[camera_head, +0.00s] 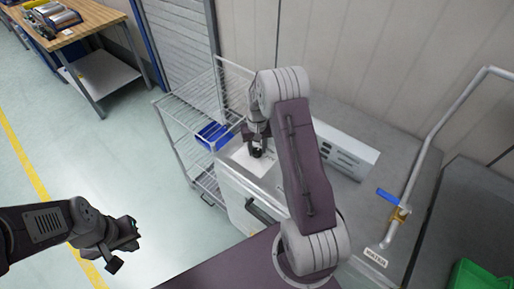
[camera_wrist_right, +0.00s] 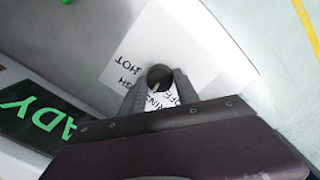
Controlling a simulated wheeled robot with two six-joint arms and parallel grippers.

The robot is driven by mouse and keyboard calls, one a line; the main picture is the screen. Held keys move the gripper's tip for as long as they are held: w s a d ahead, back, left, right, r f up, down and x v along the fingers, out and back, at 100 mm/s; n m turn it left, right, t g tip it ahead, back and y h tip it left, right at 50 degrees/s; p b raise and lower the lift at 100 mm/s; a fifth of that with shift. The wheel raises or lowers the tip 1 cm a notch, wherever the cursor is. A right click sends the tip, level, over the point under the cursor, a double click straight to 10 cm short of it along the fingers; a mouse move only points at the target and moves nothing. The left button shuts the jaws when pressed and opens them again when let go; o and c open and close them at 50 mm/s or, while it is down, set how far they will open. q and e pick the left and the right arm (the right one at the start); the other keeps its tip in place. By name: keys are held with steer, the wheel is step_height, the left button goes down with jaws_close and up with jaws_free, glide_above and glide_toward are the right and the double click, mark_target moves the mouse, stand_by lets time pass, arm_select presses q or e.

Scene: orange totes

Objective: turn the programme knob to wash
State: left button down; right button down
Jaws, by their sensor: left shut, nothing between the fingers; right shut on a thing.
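The programme knob (camera_wrist_right: 160,76) is a small dark round knob on a white label plate (camera_wrist_right: 205,50) in the right wrist view. My right gripper (camera_wrist_right: 157,90) is shut on it, one finger on each side. Printed words around it appear upside down: HOT, part of a word ending in SH, and RINSE and OFF between the fingers. Which word the knob points at I cannot tell. In the head view my right gripper (camera_head: 257,152) is over the white plate (camera_head: 252,160) on the machine's top. My left gripper (camera_head: 126,242) is shut and empty, over the floor at lower left.
A display with green letters (camera_wrist_right: 40,118) is beside the plate. A wire rack (camera_head: 185,110) with a blue bin (camera_head: 212,134) stands left of the machine. A pipe with a blue-handled valve (camera_head: 388,196) rises at right. A workbench (camera_head: 90,20) is far left; open floor lies between.

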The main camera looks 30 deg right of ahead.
mark_target(257, 151)
steer(key=m, duration=0.5)
steer(key=shift+r+m, duration=0.1)
steer(key=shift+m, duration=0.2)
stand_by(0.4)
steer(key=c, duration=0.9)
jaws_free()
step_height(257, 151, up, 9)
steer(key=b, duration=0.1)
